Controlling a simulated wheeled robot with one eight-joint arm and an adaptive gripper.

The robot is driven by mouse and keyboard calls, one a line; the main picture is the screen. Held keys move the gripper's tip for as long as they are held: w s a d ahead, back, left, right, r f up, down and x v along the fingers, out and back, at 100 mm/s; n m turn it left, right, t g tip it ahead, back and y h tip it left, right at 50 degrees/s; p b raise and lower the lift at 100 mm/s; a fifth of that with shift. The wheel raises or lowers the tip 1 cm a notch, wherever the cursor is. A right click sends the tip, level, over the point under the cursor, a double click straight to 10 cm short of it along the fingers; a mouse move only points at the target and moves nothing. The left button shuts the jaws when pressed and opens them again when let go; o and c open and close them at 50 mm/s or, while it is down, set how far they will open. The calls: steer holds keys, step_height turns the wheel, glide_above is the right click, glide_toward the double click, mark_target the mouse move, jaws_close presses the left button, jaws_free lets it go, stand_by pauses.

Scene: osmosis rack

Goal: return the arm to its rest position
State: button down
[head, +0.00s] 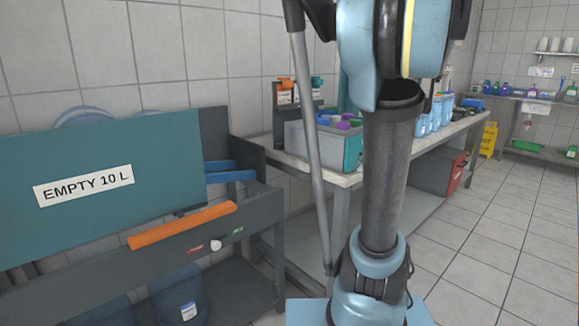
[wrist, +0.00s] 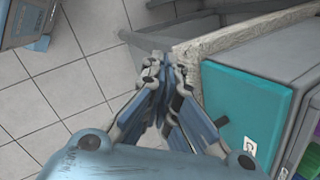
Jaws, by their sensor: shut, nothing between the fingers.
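My arm stands upright in the middle of the head view, its dark tube and blue joints in front of the bench. My gripper (wrist: 163,70) shows in the wrist view with its fingers together and nothing between them. It points down over the floor, close to the corner of the pale benchtop (wrist: 235,36). I cannot tell whether it touches the bench. The gripper's fingertips do not show clearly in the head view.
A grey box with a teal end (head: 353,152) stands on the bench near my arm. At left is a dark rack (head: 262,215) with an "EMPTY 10 L" panel (head: 100,185) and an orange bar (head: 182,225). A red box (head: 452,172) stands under the bench.

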steer(key=s+a+f+n+h, duration=0.2)
steer(key=s+a+f+n, duration=0.1)
steer(key=s+f+n, duration=0.4)
steer(key=s+a+f+n+g+h, duration=0.1)
steer(key=s+a+f+n, duration=0.2)
steer(key=s+f+n, duration=0.5)
steer(key=s, duration=0.4)
steer(key=shift+a+f+h, duration=0.25)
steer(key=shift+a+h, duration=0.05)
steer(key=shift+h, duration=0.1)
steer(key=shift+s, duration=0.1)
steer(key=shift+w+f, duration=0.2)
steer(key=shift+w, duration=0.2)
